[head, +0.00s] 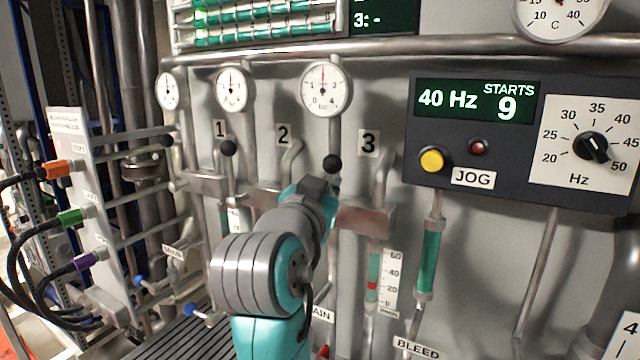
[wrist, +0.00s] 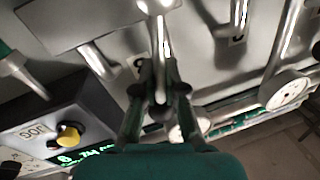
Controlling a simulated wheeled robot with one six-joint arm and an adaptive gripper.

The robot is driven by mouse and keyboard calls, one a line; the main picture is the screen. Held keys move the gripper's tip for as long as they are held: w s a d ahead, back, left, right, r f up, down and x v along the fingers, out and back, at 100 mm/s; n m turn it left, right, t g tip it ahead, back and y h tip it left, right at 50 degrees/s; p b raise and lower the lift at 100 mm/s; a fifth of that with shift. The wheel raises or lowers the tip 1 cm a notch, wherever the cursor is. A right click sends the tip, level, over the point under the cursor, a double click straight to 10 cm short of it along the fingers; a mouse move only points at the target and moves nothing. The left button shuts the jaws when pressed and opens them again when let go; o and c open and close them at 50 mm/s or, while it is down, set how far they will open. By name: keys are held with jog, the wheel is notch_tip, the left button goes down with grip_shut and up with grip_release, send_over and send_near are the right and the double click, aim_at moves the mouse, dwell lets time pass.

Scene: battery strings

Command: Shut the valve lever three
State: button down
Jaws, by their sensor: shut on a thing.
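Lever three is a metal rod with a black ball knob (head: 332,164), just left of the plate marked 3 (head: 368,143). In the head view the knob shows above the end of my arm, and the lever points up. My gripper (wrist: 160,92) is shut on the lever; its two fingers lie on either side of the bright rod (wrist: 161,45) in the wrist view. In the head view my arm hides the fingers and most of the rod. A brownish valve body or pipe (head: 362,217) shows to the right of my wrist.
Lever knobs (head: 228,147) and (head: 166,140) stand to the left, beside plates 2 (head: 283,135) and 1 (head: 219,129). A gauge (head: 326,88) hangs above lever three. The control box (head: 480,189) with JOG button juts out right. A sight tube (head: 374,258) stands below.

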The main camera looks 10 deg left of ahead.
jog(key=d+f+m, duration=0.1)
jog(key=m, duration=0.2)
jog(key=s+d+f+m+h, duration=0.1)
jog(key=m, duration=0.2)
jog(key=d+f+m+t, duration=0.1)
jog(key=d+m, duration=0.1)
jog(key=m, duration=0.2)
jog(key=shift+s+d+f+h, duration=0.1)
jog(key=shift+s+f+h, duration=0.2)
jog(key=shift+h, duration=0.1)
jog(key=f+m, duration=0.1)
jog(key=m, duration=0.1)
jog(key=f+m+h, duration=0.1)
jog(key=m, duration=0.1)
jog(key=shift+s+d, duration=0.1)
jog(key=shift+d, duration=0.25)
jog(key=shift+f+m+h, duration=0.3)
jog(key=shift+f+m, duration=0.1)
jog(key=shift+m, duration=0.45)
jog(key=shift+f+m+h, duration=0.3)
jog(key=shift+f+m, duration=0.05)
jog(key=shift+m, duration=0.5)
jog(key=shift+d+f, duration=0.1)
jog(key=c, duration=1.2)
grip_release()
